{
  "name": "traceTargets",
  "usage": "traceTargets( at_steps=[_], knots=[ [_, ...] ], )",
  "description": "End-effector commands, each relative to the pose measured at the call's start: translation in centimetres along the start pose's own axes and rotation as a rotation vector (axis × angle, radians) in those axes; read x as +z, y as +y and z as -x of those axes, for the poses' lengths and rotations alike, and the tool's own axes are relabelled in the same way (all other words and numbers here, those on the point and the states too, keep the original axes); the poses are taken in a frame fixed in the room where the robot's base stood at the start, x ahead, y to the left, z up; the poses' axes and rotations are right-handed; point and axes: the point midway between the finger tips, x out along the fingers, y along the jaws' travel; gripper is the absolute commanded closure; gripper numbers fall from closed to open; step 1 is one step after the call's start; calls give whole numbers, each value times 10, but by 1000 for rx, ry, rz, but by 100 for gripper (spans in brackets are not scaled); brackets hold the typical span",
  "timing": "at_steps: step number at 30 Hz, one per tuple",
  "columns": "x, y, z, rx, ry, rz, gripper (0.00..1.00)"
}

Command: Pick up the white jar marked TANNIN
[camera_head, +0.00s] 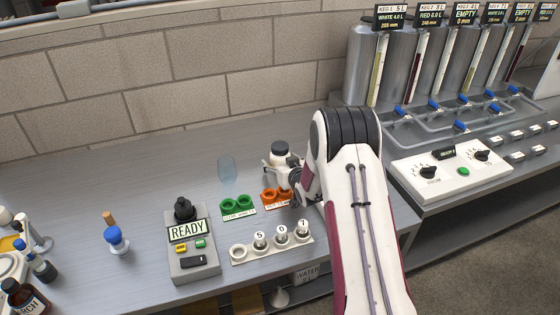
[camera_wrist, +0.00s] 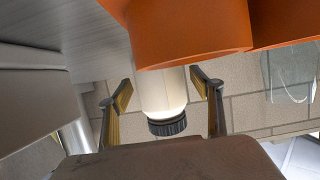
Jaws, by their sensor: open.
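A white jar (camera_head: 279,160) with a black lid stands on the grey bench just behind my gripper (camera_head: 280,174), which hides its lower part. In the wrist view the white jar (camera_wrist: 163,92) appears upside down, lid downward in the picture, between the two fingers of my gripper (camera_wrist: 164,90). The fingers are open, with a visible gap on each side of the jar. I cannot tell how far the fingertips reach along it. No marking on the jar is readable.
Orange rings (camera_head: 272,197) sit right beside my gripper and loom large in the wrist view (camera_wrist: 190,30). Green rings (camera_head: 238,205), a clear glass (camera_head: 227,168), a numbered holder (camera_head: 272,249) and a READY box (camera_head: 190,245) stand nearby. The back left bench is clear.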

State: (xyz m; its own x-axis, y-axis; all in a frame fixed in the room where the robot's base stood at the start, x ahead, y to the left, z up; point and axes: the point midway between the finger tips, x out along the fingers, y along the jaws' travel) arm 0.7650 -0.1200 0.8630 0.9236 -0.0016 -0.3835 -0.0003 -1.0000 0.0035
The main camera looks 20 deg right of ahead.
Motion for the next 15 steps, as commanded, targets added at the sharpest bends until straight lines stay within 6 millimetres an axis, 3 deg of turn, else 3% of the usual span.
traceTargets(
  at_steps=[15],
  knots=[
    [0,0,-6,0,1,0,35]
  ],
)
